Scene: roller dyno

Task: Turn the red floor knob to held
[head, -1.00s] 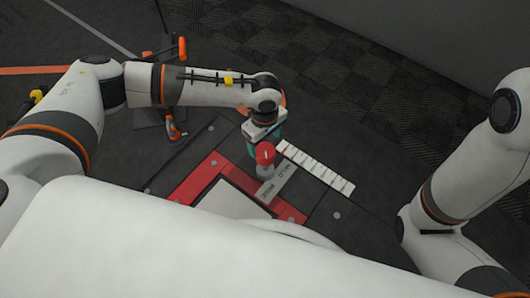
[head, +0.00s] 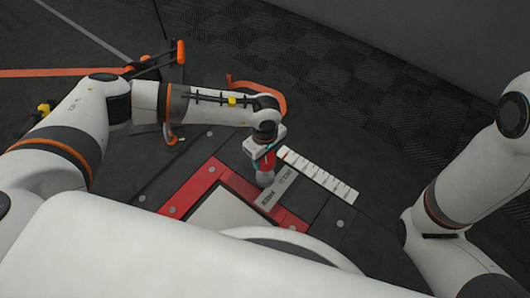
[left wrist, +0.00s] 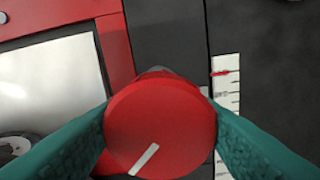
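The red floor knob (left wrist: 160,125) is a round red cap with a white line that points to its lower left in the left wrist view. In the head view it shows only in part (head: 267,161), above a pale base. My left gripper (head: 265,160) is over it from above. Its two teal fingers stand on either side of the knob with no clear gap at the tips, but I cannot tell whether they press on it. A grey plate (head: 283,183) with lettering lies beside the knob; the words are hard to read. My right gripper is out of view.
A white scale strip (head: 318,175) with marks lies right of the knob; it shows a small red pointer (left wrist: 222,72). A red frame (head: 190,189) borders a pale panel (head: 229,208). Orange-tipped stands are at the upper left.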

